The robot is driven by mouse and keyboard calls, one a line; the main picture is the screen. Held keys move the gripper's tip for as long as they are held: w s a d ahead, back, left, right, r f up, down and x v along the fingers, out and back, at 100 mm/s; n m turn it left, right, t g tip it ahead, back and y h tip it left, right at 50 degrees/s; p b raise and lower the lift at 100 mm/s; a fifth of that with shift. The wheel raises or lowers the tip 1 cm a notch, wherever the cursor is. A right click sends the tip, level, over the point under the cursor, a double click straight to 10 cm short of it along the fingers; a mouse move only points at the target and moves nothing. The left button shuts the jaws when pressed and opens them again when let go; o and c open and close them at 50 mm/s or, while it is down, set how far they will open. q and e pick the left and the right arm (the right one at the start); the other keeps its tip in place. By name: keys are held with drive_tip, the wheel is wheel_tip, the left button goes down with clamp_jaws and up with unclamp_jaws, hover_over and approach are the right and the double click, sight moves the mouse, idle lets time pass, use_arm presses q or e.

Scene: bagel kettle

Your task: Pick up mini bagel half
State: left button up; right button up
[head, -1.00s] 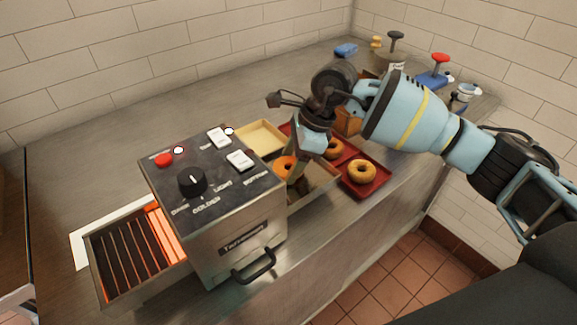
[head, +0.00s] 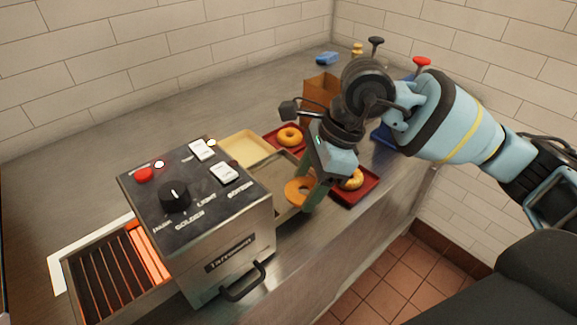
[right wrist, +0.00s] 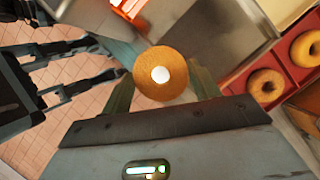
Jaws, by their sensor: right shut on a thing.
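A mini bagel half (head: 296,190) with an orange-brown face shows in the head view between the toaster's right side and the red tray. It also shows in the right wrist view (right wrist: 161,73), with a pale spot through its hole. My right gripper (head: 309,192) is shut on it, with one finger on each side in the right wrist view (right wrist: 160,86). Part of the half is hidden by the gripper in the head view. The bagel half appears to be held above the toaster's metal outlet tray (head: 263,168). My left gripper is not in view.
The conveyor toaster (head: 200,215) stands at the front with its glowing slatted belt (head: 110,270) on the left. A pale yellow tray (head: 244,149) and a brown box (head: 318,94) stand behind. The counter's back left is clear.

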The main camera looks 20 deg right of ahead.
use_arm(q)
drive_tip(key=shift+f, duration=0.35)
use_arm(e)
drive_tip(key=s+d, duration=0.1)
drive_tip(key=s, duration=0.5)
drive_tip(key=shift+d+r, duration=0.25)
drive_tip(key=shift+d, duration=0.05)
